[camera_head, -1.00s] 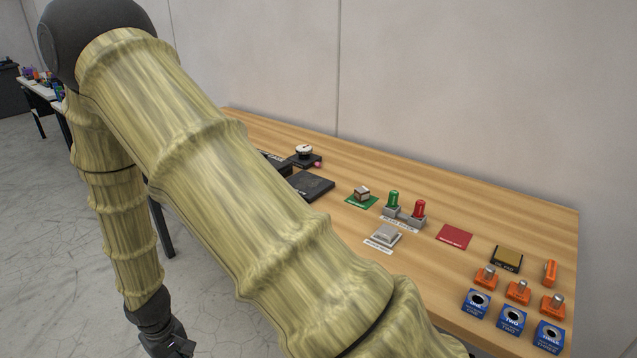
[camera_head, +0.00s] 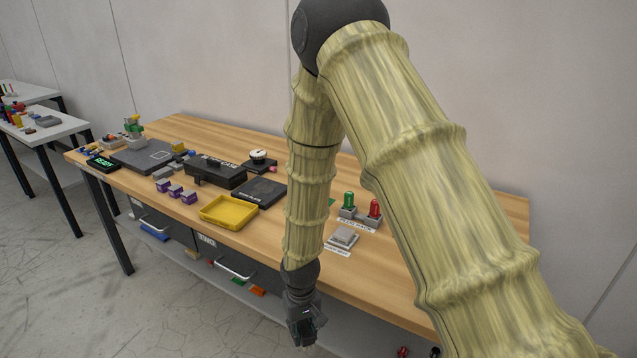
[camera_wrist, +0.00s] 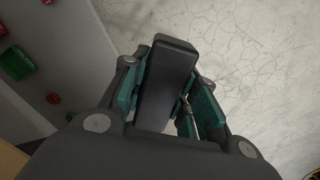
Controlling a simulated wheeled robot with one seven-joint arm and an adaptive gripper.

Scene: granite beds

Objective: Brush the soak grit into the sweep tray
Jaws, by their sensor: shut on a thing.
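A shallow yellow tray (camera_head: 228,212), which looks like the sweep tray, sits near the front edge of the wooden table. My gripper (camera_head: 304,328) hangs in front of the table, below its top and to the right of the tray. In the wrist view my gripper (camera_wrist: 165,100) is shut on a dark grey bar (camera_wrist: 172,62), its teal-padded fingers on either side. The bar could be a brush handle; I cannot see bristles clearly. I cannot make out the grit on the table.
Purple blocks (camera_head: 175,191) stand left of the tray. Behind it are a black case (camera_head: 214,173) and a dark flat plate (camera_head: 260,192). Green and red pegs (camera_head: 375,207) stand right of my forearm. Drawers and a lower shelf (camera_head: 345,312) lie under the tabletop. The floor in front is clear.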

